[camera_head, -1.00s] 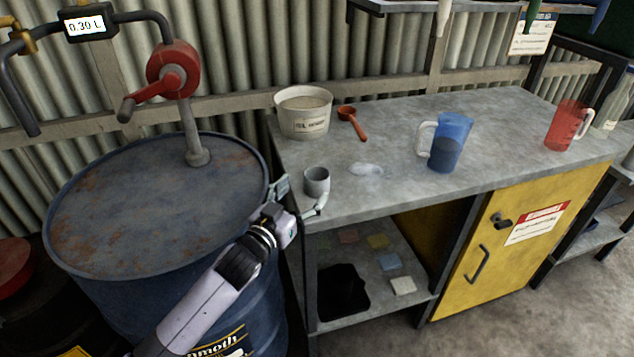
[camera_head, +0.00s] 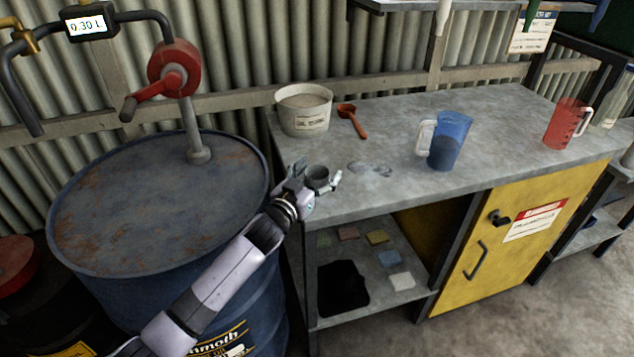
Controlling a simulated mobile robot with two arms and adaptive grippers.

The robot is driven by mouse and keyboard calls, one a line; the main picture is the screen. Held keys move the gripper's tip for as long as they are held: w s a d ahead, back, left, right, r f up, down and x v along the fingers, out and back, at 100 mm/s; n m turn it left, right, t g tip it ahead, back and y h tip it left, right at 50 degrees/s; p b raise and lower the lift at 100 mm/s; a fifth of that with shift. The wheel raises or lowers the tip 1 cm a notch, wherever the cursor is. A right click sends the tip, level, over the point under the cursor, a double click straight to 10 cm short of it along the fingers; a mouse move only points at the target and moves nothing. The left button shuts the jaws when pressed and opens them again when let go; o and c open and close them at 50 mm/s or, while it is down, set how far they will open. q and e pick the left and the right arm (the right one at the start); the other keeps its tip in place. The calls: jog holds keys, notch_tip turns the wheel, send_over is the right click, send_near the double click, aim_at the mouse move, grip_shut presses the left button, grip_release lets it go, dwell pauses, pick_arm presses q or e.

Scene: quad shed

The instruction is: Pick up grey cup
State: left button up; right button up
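The small grey cup (camera_head: 318,177) stands upright near the front left corner of the grey workbench (camera_head: 400,190). My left gripper (camera_head: 318,176) is at the cup, with one finger on its left and back side and the other on its right side. The fingers are spread around the cup, and the gripper's body hides its lower left part. I cannot tell whether the fingers touch it. My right gripper is not in view.
A tub of granules (camera_head: 304,110), a red scoop (camera_head: 351,120), a blue jug (camera_head: 450,142) and a red jug (camera_head: 567,124) stand on the bench. A wet patch (camera_head: 370,168) lies right of the cup. A blue drum (camera_head: 150,210) with a red hand pump (camera_head: 172,72) stands at left.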

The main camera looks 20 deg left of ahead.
pick_arm(q)
jog(key=c, duration=1.3)
jog(key=shift+o, duration=0.2)
jog(key=shift+r, duration=0.1)
